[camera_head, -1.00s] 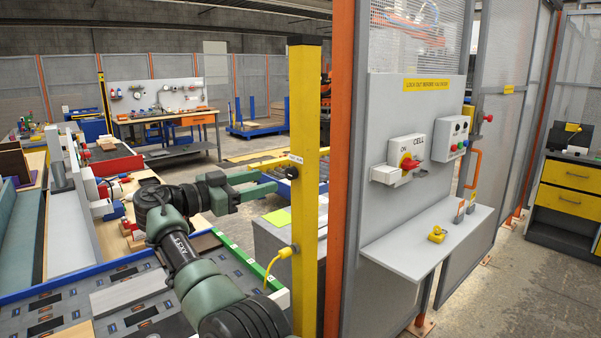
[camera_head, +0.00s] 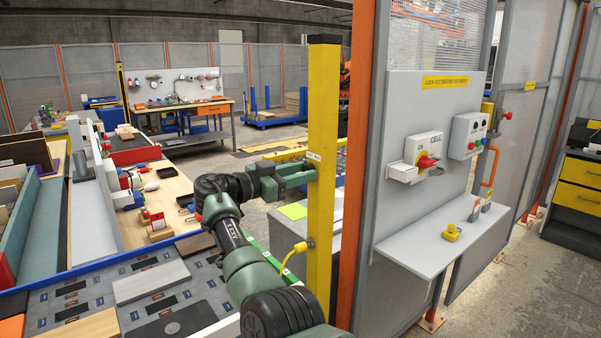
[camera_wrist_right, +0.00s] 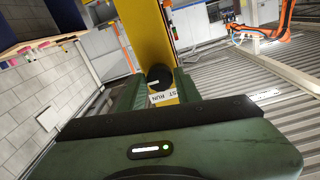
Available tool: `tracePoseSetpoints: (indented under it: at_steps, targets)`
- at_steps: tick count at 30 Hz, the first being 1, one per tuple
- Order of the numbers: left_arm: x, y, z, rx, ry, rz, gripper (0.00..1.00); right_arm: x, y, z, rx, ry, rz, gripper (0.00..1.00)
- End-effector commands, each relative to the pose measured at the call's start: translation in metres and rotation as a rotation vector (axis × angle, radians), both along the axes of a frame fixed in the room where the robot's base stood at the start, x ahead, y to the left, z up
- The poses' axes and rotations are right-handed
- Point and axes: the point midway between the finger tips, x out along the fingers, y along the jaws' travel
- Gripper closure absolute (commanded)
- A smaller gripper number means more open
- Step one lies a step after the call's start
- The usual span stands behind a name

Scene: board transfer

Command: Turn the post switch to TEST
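The yellow post (camera_head: 322,215) stands in the middle of the head view, with a small white label near its top part. In the right wrist view the black switch knob (camera_wrist_right: 160,77) sits on the yellow post (camera_wrist_right: 145,40), beside a white label (camera_wrist_right: 165,97) on which "ST RUN" can be read. My right gripper (camera_head: 292,176) is at the post at knob height and hides the knob in the head view. In the wrist view its green fingers (camera_wrist_right: 158,90) stand apart, one on each side of the knob; whether they touch it cannot be told. My left gripper is not in view.
An orange fence upright (camera_head: 358,200) stands close to the right. A panel with a red CELL switch (camera_head: 427,162) and a grey shelf (camera_head: 430,240) are further right. A blue-edged tray table (camera_head: 85,275) lies left.

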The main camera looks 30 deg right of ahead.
Motion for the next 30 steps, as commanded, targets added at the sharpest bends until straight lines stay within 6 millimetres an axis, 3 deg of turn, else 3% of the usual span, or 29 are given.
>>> tracePoseSetpoints:
  at_steps: [1,3,17,30]
  targets:
    - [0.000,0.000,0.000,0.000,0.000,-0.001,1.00,0.000,0.000,0.000,0.000,0.000,0.000,0.84]
    - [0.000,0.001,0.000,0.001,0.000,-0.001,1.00,0.000,0.000,0.000,0.000,0.000,0.000,1.00]
    - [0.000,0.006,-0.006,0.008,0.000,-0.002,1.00,0.000,0.000,0.000,-0.009,0.093,-0.001,1.00]
    - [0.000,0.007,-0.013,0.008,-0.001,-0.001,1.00,0.001,0.000,0.001,-0.039,0.468,-0.001,1.00]
